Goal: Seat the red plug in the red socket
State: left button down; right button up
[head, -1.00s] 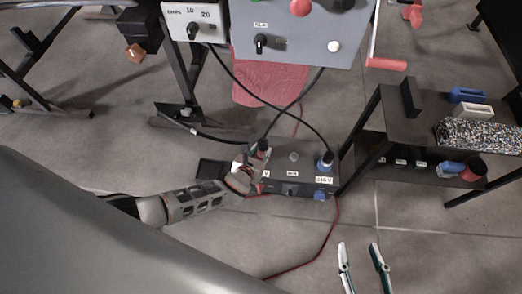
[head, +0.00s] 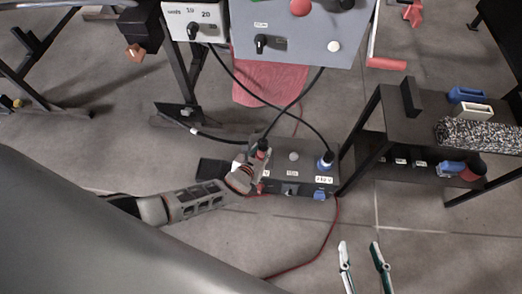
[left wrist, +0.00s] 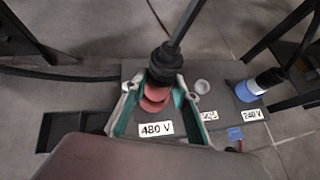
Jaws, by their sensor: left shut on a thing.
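The red plug (head: 263,146) has a black body, a red collar and a black cable. My left gripper (head: 251,165) is shut on it, over the left end of the grey socket box. In the left wrist view the plug (left wrist: 165,62) stands between the fingers, nearly upright and slightly tilted. The red socket (left wrist: 150,105) shows just below the plug's red collar, behind the 480 V label. I cannot tell whether the plug is inside it or just above it. My right gripper (head: 362,266) is open and empty over the floor at the lower right.
The grey socket box (head: 293,174) also carries a blue plug (head: 326,160) at its right, by a 240 V label. Black cables run up to the control panel (head: 300,40). A dark shelf (head: 395,105) stands at the right. A dark open tray (left wrist: 60,130) lies left of the box.

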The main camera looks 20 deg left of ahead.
jog(key=shift+s, duration=0.1)
dwell(0.4)
pick_arm(q)
jog(key=shift+f+b, duration=0.45)
jog(key=shift+f, duration=0.15)
pick_arm(e)
jog(key=shift+s+f, duration=0.4)
jog(key=shift+f, duration=0.45)
